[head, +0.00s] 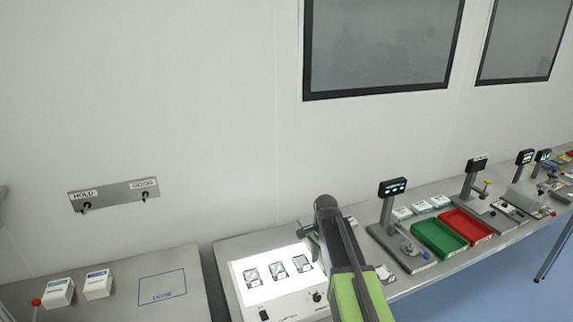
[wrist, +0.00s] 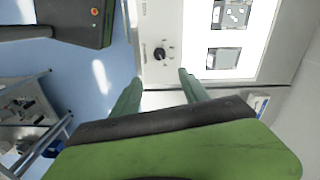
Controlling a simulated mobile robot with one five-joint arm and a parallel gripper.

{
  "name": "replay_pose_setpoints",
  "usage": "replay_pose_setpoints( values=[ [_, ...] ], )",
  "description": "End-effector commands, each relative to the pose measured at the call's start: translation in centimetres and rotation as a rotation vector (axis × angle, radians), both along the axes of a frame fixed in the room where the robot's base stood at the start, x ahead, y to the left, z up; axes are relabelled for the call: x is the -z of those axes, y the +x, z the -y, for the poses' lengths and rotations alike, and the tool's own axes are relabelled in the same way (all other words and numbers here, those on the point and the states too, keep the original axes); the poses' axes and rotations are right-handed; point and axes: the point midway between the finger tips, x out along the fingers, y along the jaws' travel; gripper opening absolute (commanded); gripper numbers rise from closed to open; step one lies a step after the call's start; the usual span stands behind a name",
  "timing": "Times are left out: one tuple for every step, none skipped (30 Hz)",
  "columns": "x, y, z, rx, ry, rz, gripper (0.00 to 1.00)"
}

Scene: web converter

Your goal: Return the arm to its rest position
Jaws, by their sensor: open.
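My gripper (wrist: 160,88) shows in the wrist view with its two green fingers apart and nothing between them. It is over the front edge of a light box, near a black knob (wrist: 160,53). In the head view my green and grey arm reaches over the right part of the light box (head: 240,290) and hides some of it; the fingertips are hidden there. Several dark-framed samples (head: 277,270) lie on the lit panel; two of them show in the wrist view (wrist: 224,58).
Right of the arm stand a display post (head: 392,188), a green tray (head: 438,238) and a red tray (head: 466,226). At left, two white boxes (head: 97,284) sit beside a blue outlined area (head: 162,288). A hook plate (head: 114,195) is on the wall. Blue floor (head: 500,270) is open in front.

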Motion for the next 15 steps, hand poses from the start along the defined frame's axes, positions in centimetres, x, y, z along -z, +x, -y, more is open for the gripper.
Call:
replay_pose_setpoints(
  values=[
    [3.0,-0.1,0.0,0.001,0.000,0.000,0.52],
    [4.4,-0.3,0.1,0.001,0.000,0.000,0.52],
    [6.3,-1.2,0.1,0.001,0.000,0.000,0.52],
    [7.7,-2.0,0.1,0.002,0.000,0.000,0.52],
    [8.9,-2.9,0.2,-0.004,0.000,0.000,0.52],
    [10.4,-4.0,0.2,-0.024,0.000,0.000,0.52],
    [11.4,-4.8,0.2,-0.050,0.000,0.000,0.52],
    [12.2,-5.7,0.3,-0.084,0.000,0.000,0.52],
    [13.4,-6.9,0.3,-0.136,0.000,0.000,0.52],
    [14.3,-7.8,0.3,-0.182,0.000,0.000,0.52],
    [15.1,-8.7,0.3,-0.235,0.000,0.000,0.52],
    [16.2,-10.1,0.4,-0.314,-0.001,-0.001,0.52],
    [17.1,-11.2,0.4,-0.384,-0.001,-0.001,0.52],
    [17.3,-12.0,0.4,-0.453,-0.001,-0.001,0.52],
    [17.4,-13.0,0.4,-0.540,-0.001,-0.001,0.52]
  ],
)
